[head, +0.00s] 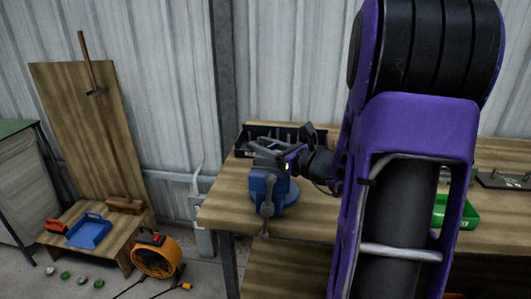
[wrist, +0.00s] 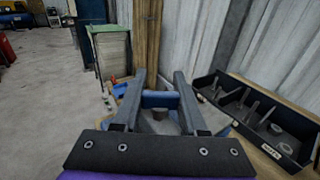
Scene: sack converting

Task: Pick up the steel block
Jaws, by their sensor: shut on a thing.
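My gripper (head: 284,158) reaches left over the blue bench vise (head: 268,186), close to its top. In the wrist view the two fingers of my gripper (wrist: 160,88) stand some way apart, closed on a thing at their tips. I take this to be the steel block, but its outline cannot be told apart in either view. A blue part of the vise (wrist: 160,99) shows between the fingers. I cannot tell whether the held thing touches the vise jaws.
A black compartment tray (wrist: 268,130) stands close to the right of the fingers, against the corrugated wall. A green bin (head: 452,212) is on the bench (head: 225,203) to the right. On the floor side stand an orange fan (head: 157,258) and a low wooden table (head: 118,243).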

